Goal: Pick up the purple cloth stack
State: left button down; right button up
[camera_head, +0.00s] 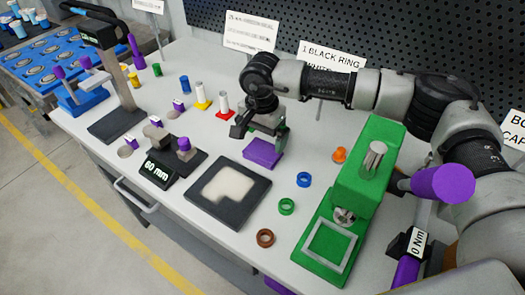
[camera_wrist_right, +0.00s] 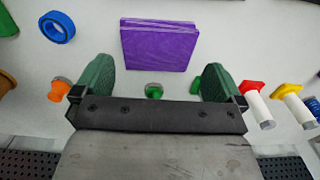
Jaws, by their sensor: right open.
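The purple cloth stack (camera_head: 263,152) lies flat on the white bench, near its middle. It is a low square block in the right wrist view (camera_wrist_right: 160,44), just beyond the fingertips. My right gripper (camera_head: 265,132) is above the stack's far side in the head view. In the right wrist view my right gripper (camera_wrist_right: 155,75) has its two green fingers wide apart, with nothing between them touching. My left gripper is not in view.
A green press (camera_head: 355,190) stands right of the stack. A black-framed pad (camera_head: 228,193) lies in front. Blue (camera_head: 304,180), green (camera_head: 287,206) and brown (camera_head: 265,238) rings lie nearby. An orange piece (camera_head: 339,155) and white-topped red (camera_head: 223,105) and yellow (camera_head: 200,95) pieces stand around it.

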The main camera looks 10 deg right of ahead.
aim_at(263, 150)
notch_tip(263, 150, down, 4)
jog(key=shift+d+f+p, duration=0.1)
jog(key=shift+f+p, duration=0.1)
jog(key=shift+p, duration=0.15)
jog(key=shift+c, duration=0.5)
jog(key=c, duration=0.5)
jog(key=shift+o, duration=0.2)
jog(key=shift+r, duration=0.45)
jog(key=r, duration=0.1)
jog(key=r+b, duration=0.1)
jog(key=r, duration=0.1)
jog(key=shift+s+d+r, duration=0.1)
jog(key=shift+d+r, duration=0.2)
jog(key=shift+d, duration=0.05)
jog(key=s+d+r+b, duration=0.1)
jog(key=s+d+r, duration=0.4)
jog(key=d, duration=0.4)
jog(key=shift+d+r+b, duration=0.3)
jog(key=shift+r, duration=0.5)
